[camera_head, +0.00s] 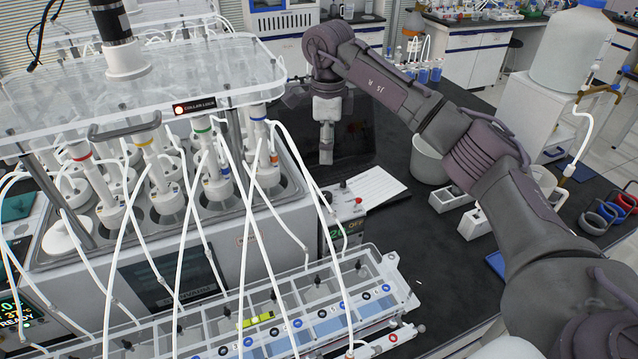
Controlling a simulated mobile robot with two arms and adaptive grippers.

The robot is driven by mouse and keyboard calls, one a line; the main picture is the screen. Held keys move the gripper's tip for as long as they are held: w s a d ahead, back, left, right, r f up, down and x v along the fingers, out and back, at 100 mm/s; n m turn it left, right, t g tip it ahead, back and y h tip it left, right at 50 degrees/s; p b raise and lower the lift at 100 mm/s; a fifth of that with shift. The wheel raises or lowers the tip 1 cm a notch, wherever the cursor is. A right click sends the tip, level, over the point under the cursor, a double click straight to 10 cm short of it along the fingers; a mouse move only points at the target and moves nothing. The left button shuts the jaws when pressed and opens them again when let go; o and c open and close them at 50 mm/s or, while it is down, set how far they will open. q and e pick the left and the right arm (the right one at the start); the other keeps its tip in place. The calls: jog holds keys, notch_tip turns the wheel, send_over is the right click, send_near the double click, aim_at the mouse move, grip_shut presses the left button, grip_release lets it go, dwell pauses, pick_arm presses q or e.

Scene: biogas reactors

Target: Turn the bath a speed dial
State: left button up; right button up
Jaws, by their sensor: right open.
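The water bath (285,207) holds several bottles with coloured rings and white tubes under a clear lid. At its right end is a small control box (342,212) with a lit green display, a red knob (357,201) and a small dark knob beside it. I cannot tell which of these is the bath a speed dial. My right gripper (326,158) points down behind the control box, above the dark bench and apart from the box. It is open, though its fingers look close together from here. My left gripper is not in view.
A rack of tubing and valves (375,283) lies in front of the bath. A white card (375,190), a grey bucket (428,158) and small white boxes (451,199) are to the right. My right arm spans the right side.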

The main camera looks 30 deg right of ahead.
jog(key=p, duration=0.3)
send_over(326, 194)
jog(key=f, duration=0.6)
jog(key=shift+s+f, duration=0.2)
jog(key=shift+f, duration=0.15)
notch_tip(326, 194, down, 6)
jog(key=shift+w+a+f+p, duration=0.1)
jog(key=shift+f+p, duration=0.05)
jog(key=shift+p, duration=1)
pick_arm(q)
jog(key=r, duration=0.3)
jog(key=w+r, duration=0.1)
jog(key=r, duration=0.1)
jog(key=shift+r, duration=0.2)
pick_arm(e)
jog(key=shift+f, duration=0.3)
grip_shut()
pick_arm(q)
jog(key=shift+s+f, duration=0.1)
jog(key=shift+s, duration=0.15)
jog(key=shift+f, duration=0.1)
